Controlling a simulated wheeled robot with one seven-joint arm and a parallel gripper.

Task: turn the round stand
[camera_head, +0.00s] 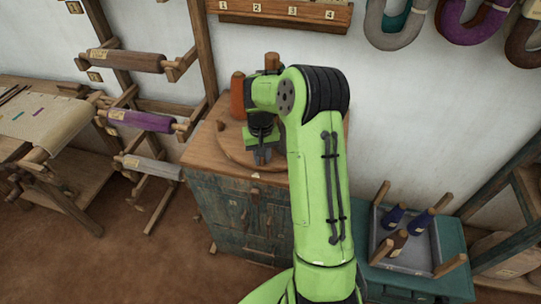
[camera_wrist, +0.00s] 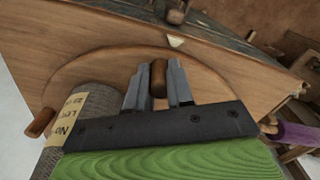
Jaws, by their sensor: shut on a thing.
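The round stand (camera_head: 228,147) is a flat wooden disc on top of the cabinet, largely covered by my arm in the head view. Its curved rim also shows in the wrist view (camera_wrist: 88,68). A short upright brown peg (camera_wrist: 159,78) rises near the stand's edge. My gripper (camera_head: 263,158) points down over the disc, with its two grey fingers on either side of this peg, shut on it. A grey cylinder with a paper label (camera_wrist: 75,115) stands close beside the gripper in the wrist view, partly hidden by it.
The wooden-topped cabinet (camera_head: 205,150) has blue-grey drawers. An orange cylinder (camera_head: 237,95) stands behind the disc. Racks with cloth rolls (camera_head: 140,121) are at left. A tray with bobbins (camera_head: 405,262) sits on a teal stand at right. A wooden peg (camera_wrist: 40,122) lies left in the wrist view.

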